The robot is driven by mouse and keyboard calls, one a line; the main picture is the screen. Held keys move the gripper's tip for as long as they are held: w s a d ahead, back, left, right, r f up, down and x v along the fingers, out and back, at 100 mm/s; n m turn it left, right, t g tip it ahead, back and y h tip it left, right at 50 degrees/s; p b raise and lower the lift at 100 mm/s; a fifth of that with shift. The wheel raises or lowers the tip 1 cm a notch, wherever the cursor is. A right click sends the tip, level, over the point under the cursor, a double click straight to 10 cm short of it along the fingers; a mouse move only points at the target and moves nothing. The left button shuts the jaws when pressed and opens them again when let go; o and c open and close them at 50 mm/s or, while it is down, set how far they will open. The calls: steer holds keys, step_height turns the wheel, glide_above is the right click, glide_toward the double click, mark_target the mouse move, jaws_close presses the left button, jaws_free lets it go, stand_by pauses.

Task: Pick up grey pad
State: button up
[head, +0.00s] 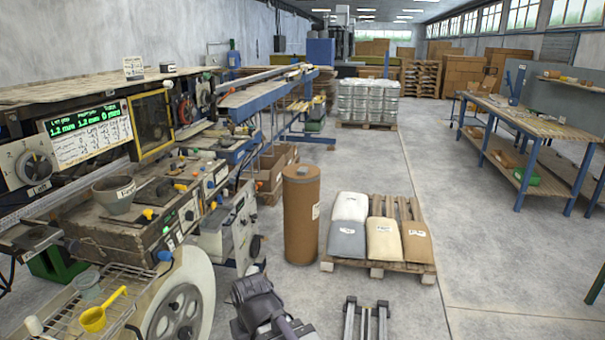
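A small dark grey flat piece (32,237), which may be the grey pad, lies on a metal ledge at the far left of the machine. It is too small to tell for sure. My dark arm (262,308) shows at the bottom centre, low in front of the machine and well to the right of that piece. Nothing can be seen held there.
A grey bowl (115,194) stands on the machine. A yellow scoop (97,317) lies on the wire rack below. A brown drum (301,215) and a pallet (377,266) with sacks stand on the floor. A workbench (540,122) is at right. The floor between is clear.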

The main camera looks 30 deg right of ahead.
steer(key=o, duration=1)
steer(key=shift+c, duration=0.2)
